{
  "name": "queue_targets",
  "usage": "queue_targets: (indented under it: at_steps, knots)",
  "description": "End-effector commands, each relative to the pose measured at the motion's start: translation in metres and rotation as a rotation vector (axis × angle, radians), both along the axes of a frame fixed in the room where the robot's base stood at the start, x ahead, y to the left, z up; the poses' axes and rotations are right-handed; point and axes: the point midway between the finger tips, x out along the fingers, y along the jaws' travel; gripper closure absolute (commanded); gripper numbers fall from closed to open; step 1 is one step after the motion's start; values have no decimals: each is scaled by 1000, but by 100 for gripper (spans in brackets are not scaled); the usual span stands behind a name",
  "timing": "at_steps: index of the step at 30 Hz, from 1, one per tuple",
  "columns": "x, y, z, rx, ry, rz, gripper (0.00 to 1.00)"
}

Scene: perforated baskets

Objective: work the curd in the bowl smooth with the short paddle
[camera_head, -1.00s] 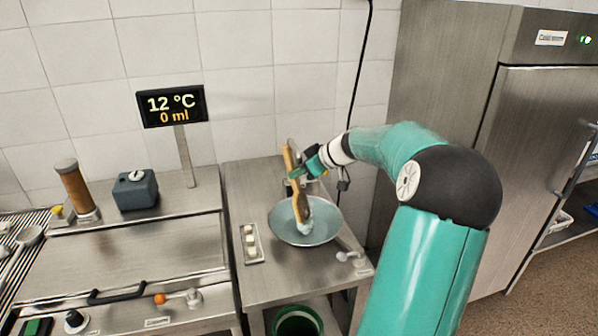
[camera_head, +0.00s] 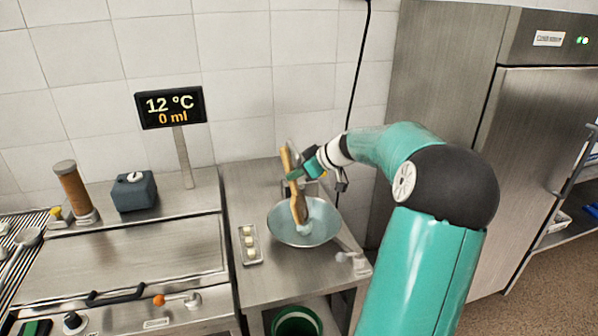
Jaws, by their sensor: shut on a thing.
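A wide round metal bowl (camera_head: 325,228) stands on the steel side table. My gripper (camera_head: 297,172) is above the bowl's back left rim, shut on the short wooden paddle (camera_head: 290,164). The paddle is steeply tilted, its top end above my gripper and its lower end down inside the bowl. A small pale mass, seemingly the curd (camera_head: 302,229), lies at the paddle's lower end. How smooth it is cannot be told at this size.
A small tray (camera_head: 250,257) with several pale pieces lies left of the bowl. A tap (camera_head: 352,260) is at the table's front right. A display (camera_head: 170,106) reads 12 °C and 0 ml. A green bucket (camera_head: 297,318) stands below. A steel cabinet (camera_head: 440,75) is at right.

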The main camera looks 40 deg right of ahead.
Motion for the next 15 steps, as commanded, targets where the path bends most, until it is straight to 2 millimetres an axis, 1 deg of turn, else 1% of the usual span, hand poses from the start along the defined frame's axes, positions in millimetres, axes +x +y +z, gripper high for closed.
queue_targets:
  at_steps: [5,15]
  knots:
    - [0,0,0,0,0,0,100]
    - [4,-12,-1,0,-2,-1,100]
